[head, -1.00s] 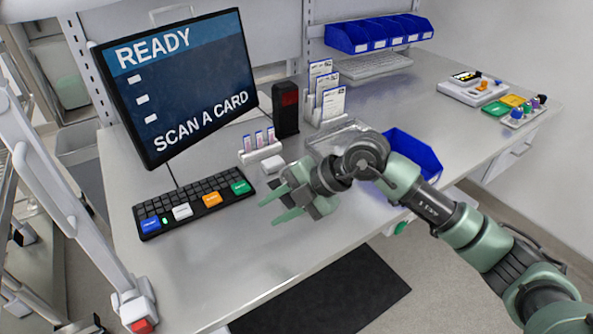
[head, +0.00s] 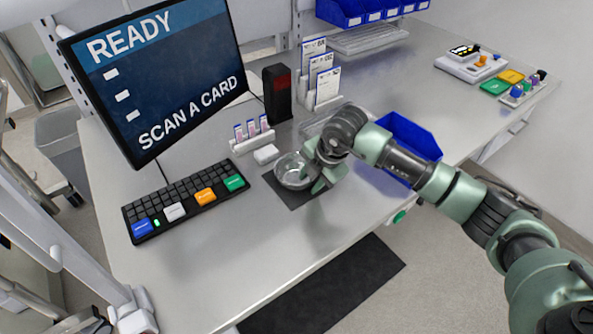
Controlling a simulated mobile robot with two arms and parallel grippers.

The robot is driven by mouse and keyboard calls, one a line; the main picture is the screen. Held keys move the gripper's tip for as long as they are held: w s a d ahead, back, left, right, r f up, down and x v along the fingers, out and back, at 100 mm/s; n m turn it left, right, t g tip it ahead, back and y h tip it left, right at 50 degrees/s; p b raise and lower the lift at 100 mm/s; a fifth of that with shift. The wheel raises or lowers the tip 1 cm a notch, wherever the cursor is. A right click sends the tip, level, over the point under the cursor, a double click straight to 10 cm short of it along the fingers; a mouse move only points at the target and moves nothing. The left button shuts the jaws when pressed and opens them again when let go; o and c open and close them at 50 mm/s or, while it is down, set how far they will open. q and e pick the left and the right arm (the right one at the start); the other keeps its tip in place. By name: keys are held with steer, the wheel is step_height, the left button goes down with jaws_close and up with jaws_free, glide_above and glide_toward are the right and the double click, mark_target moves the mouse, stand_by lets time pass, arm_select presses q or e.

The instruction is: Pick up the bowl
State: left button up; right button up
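A small clear, shiny bowl (head: 288,174) is in the head view, right of the keyboard, over a dark square patch (head: 288,198) on the metal bench. I cannot tell whether it rests there or is slightly raised. My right gripper (head: 314,179) is at the bowl's right side. One green finger shows outside the rim, and a greenish part shows at or through the bowl's wall. Whether the fingers are closed on the rim is not clear. My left gripper is not in view.
A white block (head: 265,154) and a small card holder (head: 252,142) stand just behind the bowl. The keyboard (head: 185,203) is to the left, under the monitor (head: 155,80). A blue bin (head: 415,137) is behind my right arm. The bench front (head: 240,270) is clear.

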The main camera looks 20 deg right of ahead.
jaws_close()
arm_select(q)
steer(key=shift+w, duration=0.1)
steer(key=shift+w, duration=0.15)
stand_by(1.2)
